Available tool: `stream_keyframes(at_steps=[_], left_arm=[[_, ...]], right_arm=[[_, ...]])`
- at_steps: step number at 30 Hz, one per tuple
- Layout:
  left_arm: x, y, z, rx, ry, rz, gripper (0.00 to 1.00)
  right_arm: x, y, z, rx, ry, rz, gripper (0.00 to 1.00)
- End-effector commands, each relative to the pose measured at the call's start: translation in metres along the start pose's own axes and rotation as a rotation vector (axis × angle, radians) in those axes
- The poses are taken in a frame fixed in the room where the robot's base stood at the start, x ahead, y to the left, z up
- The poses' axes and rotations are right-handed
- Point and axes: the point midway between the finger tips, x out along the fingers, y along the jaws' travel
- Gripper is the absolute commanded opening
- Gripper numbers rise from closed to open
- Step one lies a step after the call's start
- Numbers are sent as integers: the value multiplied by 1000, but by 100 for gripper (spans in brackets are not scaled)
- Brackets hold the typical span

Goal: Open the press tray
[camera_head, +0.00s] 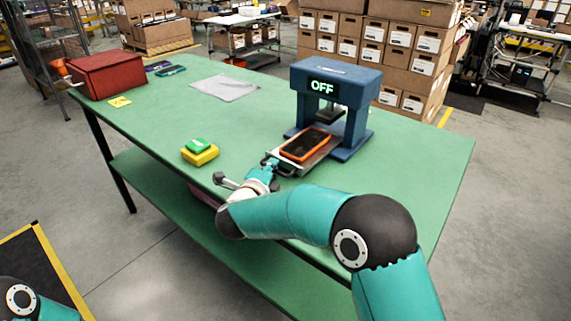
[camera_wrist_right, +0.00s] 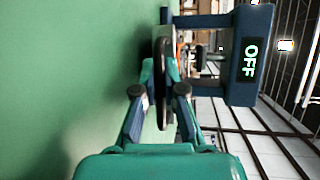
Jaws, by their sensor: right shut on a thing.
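The blue press (camera_head: 336,86) stands on the green table with a lit "OFF" sign on its front; it also shows in the right wrist view (camera_wrist_right: 243,60). Its grey metal tray (camera_head: 311,162) sticks out at the front, under and ahead of the press head. An orange-framed dark phone-like thing (camera_head: 305,145) lies on the tray. My right gripper (camera_head: 270,165) is at the tray's front end, shut on its handle. In the right wrist view, my gripper's fingers (camera_wrist_right: 162,80) close around a dark, edge-on part there. My left gripper is out of view.
A green-and-yellow block (camera_head: 200,152) sits left of my right gripper. A grey cloth (camera_head: 225,88), a red box (camera_head: 105,75) and a yellow note (camera_head: 120,102) lie further left. The table (camera_head: 420,160) is clear right of the press. Stacked cartons (camera_head: 400,60) stand behind.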

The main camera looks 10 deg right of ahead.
Motion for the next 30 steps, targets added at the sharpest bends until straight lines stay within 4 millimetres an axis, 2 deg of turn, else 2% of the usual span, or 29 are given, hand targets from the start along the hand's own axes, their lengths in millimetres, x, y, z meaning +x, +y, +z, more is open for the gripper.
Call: stream_keyframes(at_steps=[1,7,19,20,22,30], left_arm=[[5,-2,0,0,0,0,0],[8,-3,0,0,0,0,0],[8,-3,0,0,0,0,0],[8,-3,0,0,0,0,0],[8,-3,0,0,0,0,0],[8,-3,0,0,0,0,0]], right_arm=[[-7,8,4,-4,-3,8,0],[-24,10,10,-4,-1,8,0],[-27,10,11,-4,-1,9,0],[-27,10,11,-4,-1,9,10],[-27,10,11,-4,-1,9,20],[-27,8,12,-2,-1,4,20]])
